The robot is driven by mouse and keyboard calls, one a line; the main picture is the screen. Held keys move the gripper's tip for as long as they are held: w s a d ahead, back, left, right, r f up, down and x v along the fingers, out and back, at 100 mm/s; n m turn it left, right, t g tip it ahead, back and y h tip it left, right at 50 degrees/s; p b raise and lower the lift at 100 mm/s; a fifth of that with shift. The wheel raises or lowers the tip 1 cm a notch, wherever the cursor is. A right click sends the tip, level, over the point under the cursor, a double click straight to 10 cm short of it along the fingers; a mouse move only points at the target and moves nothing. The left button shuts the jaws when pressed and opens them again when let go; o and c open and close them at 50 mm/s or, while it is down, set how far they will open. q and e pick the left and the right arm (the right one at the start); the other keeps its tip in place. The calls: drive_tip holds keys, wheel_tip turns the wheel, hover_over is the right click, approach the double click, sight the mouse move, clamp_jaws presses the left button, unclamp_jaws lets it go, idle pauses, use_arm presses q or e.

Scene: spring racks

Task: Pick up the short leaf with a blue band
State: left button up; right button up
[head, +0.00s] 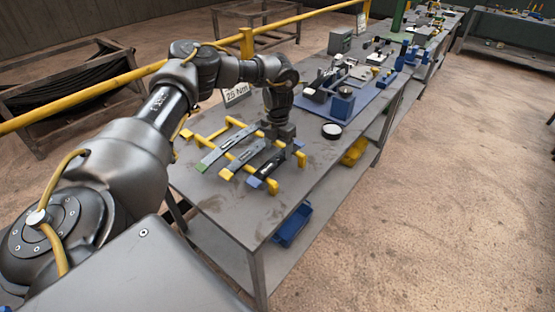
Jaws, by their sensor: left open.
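A yellow rack (195,138) on the near part of the grey workbench holds dark grey leaves side by side. The leaf nearest the bench's front edge (268,168) looks short and has a blue band (255,182) at its near end. The middle leaf (245,160) has a yellow near end. My left gripper (277,143) points down over the far ends of the middle and short leaves. It is open; its fingertips are hard to make out, and any contact is unclear. My right gripper is out of view.
A sign reading 25 Nm (236,93) stands behind the rack. A round black-rimmed dish (332,131) and a blue mat (378,97) with fixtures lie farther along the bench. A blue bin (291,225) sits on the lower shelf. A yellow rail (90,92) runs behind.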

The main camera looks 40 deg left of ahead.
use_arm(q)
drive_tip(key=f, duration=0.2)
drive_tip(key=f+p, duration=0.1)
drive_tip(key=f, duration=0.1)
drive_tip(key=shift+w+a+f, duration=0.1)
drive_tip(key=shift+a+f, duration=0.1)
drive_tip(key=shift+f, duration=0.05)
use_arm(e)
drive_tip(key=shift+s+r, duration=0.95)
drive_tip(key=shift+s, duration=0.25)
use_arm(q)
drive_tip(key=shift+r, duration=0.1)
drive_tip(key=shift+c, duration=0.3)
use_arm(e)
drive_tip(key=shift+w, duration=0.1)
use_arm(q)
drive_tip(key=c, duration=1.1)
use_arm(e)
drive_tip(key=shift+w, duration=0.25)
use_arm(q)
drive_tip(key=shift+w+r, duration=0.1)
drive_tip(key=shift+r, duration=0.3)
drive_tip(key=w+d+r+b, duration=0.5)
drive_tip(key=w+d+r, duration=0.2)
drive_tip(key=d+r, duration=0.5)
drive_tip(key=shift+w, duration=0.25)
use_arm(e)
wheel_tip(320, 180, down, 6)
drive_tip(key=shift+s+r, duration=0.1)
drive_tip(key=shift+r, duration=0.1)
